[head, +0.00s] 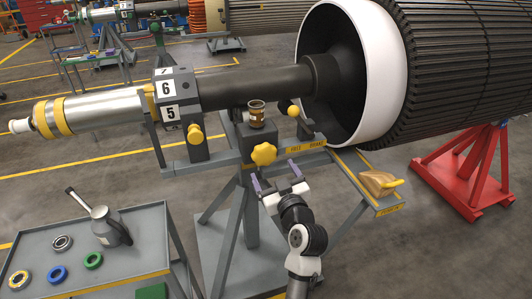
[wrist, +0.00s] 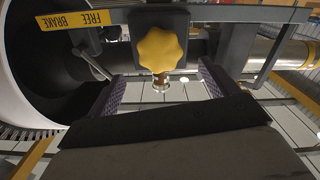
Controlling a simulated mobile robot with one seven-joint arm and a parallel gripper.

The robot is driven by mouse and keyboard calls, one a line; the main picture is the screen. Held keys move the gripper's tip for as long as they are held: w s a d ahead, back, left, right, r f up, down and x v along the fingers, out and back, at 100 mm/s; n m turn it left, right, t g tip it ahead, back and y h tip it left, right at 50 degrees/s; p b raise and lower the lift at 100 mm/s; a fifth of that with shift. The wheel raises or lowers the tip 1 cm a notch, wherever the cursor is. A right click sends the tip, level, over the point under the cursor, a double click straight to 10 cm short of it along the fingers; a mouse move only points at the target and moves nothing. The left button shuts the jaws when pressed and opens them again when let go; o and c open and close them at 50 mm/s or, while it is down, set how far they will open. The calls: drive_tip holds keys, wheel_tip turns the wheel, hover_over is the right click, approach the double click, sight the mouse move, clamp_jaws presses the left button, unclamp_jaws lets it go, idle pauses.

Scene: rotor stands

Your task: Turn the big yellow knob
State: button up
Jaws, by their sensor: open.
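The big yellow knob (head: 263,154) is a lobed, star-shaped knob on the front of a grey block on the stand, below a small brown-and-yellow cup-like part. In the wrist view the knob (wrist: 160,48) shows face-on in the upper middle, on its dark block. My gripper (head: 276,178) is open, with purple-padded fingers spread, just below and in front of the knob. In the wrist view my gripper (wrist: 160,78) has one finger on each side, with the knob beyond the tips. It appears apart from the knob, and nothing is between the fingers.
A smaller yellow knob (head: 195,132) sits under the numbered block. A yellow ball-ended lever (head: 293,111) stands near the FREE/BRAKE label (head: 307,146). A small shelf (head: 388,207) holds a tan-and-yellow object. A grey cart (head: 150,222) carries an oil can and several rings. A ribbed rotor (head: 445,60) fills the right.

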sight(266, 157)
drive_tip(key=p+x, duration=0.2)
drive_tip(key=x, duration=0.6)
drive_tip(key=c, duration=1)
